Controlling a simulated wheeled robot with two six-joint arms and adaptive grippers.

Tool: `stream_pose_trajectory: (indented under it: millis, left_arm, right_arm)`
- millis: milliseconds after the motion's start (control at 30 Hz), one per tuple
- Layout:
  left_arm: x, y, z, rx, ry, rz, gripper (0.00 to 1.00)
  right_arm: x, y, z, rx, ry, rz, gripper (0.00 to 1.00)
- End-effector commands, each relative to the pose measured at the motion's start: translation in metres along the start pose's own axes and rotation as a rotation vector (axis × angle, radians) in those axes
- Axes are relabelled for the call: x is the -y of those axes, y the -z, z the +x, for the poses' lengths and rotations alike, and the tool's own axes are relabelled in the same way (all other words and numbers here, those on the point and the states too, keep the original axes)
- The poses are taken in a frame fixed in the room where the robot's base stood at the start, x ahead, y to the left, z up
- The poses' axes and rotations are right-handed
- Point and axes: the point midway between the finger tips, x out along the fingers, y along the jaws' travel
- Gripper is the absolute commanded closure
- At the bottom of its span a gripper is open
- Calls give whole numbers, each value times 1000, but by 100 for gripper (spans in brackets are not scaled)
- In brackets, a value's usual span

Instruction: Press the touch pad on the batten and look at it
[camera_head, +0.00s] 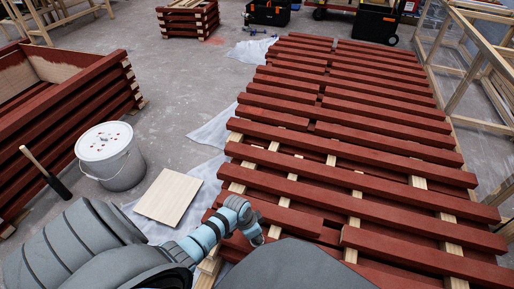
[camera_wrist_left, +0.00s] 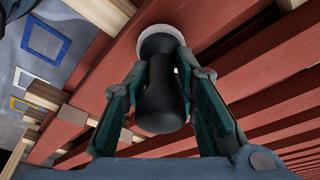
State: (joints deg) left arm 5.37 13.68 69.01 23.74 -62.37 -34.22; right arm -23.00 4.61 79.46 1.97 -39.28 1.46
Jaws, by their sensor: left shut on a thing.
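My left gripper (camera_head: 258,238) reaches over the near left end of the rack of red battens (camera_head: 350,184). In the left wrist view the gripper (camera_wrist_left: 160,78) is shut on the black waisted handle of the touch pad (camera_wrist_left: 160,105). The pad's pale round face shows as a rim at the far end of the handle, against a red batten (camera_wrist_left: 112,58). I cannot tell whether the face touches the batten. In the head view the pad is hidden by the gripper and arm. My right gripper is not in view.
A wooden frame (camera_head: 470,70) borders the right. Grey floor is open behind the bucket.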

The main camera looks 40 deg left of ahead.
Motion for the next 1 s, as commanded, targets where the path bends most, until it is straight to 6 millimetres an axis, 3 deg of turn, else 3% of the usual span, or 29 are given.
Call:
stream_pose_trajectory:
  millis: [1000]
  left_arm:
    - [0, -2, 10, -1, 0, 0, 95]
  right_arm:
    - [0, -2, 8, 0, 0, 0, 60]
